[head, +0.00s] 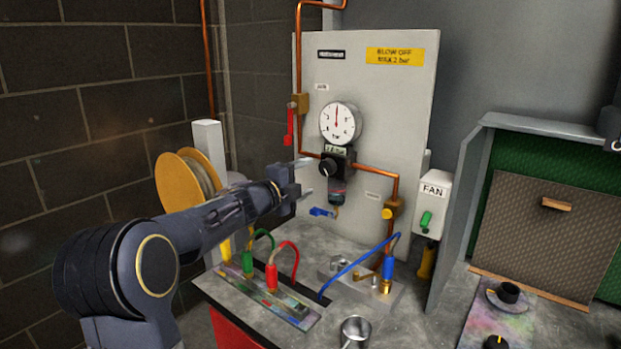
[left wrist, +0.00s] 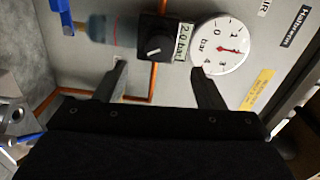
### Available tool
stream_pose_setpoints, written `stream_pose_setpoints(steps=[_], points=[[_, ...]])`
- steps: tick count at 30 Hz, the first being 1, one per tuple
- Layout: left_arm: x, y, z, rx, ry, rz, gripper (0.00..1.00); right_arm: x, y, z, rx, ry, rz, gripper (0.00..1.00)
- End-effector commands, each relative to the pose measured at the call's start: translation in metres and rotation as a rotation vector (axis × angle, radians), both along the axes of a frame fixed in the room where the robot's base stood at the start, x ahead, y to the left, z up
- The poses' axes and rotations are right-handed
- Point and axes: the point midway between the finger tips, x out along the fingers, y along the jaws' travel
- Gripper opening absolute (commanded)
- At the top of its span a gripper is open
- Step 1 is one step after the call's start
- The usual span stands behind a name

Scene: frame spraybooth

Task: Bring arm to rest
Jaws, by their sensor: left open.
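My left gripper (head: 306,177) is raised in front of the grey panel (head: 395,110), close to the black regulator knob (head: 328,167). In the left wrist view its two fingers (left wrist: 160,82) are apart with nothing between them, and the knob (left wrist: 155,46) lies beyond the gap, apart from the fingers. A round white gauge (head: 340,122) sits above the regulator; it also shows in the left wrist view (left wrist: 219,46), with a small display reading about 2.0 bar (left wrist: 184,43). My right gripper is not in view.
Copper pipes (head: 375,168) run over the panel, with a red-handled valve (head: 290,125) at left. Below are a bench (head: 345,250), a strip with coloured hoses (head: 265,295), a blue hose (head: 360,262) and a metal cup (head: 355,332). A FAN switch box (head: 432,203) and spray booth (head: 540,125) stand right.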

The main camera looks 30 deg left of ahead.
Motion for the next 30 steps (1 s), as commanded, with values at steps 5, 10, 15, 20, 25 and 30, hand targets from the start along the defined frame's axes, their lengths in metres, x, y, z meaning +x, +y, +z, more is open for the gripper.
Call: stream_pose_setpoints(steps=[5, 10, 15, 20, 25, 30], points=[[-0.001, 0.0, 0.0, 0.0, 0.001, 0.0, 0.63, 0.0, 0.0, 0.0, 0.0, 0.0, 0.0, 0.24], [-0.001, 0.0, 0.0, 0.0, 0.001, 0.0, 0.63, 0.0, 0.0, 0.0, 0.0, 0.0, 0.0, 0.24], [-0.001, 0.0, 0.0, -0.003, 0.0, 0.002, 0.63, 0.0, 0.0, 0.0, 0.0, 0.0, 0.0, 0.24], [-0.024, 0.005, 0.016, -0.164, 0.004, 0.106, 0.63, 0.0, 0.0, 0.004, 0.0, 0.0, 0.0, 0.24], [-0.106, -0.008, 0.005, -0.697, 0.128, 0.37, 0.63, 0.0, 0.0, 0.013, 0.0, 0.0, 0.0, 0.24], [-0.202, -0.072, -0.061, -1.184, 0.411, 0.562, 0.63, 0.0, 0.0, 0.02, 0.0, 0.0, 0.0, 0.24]])
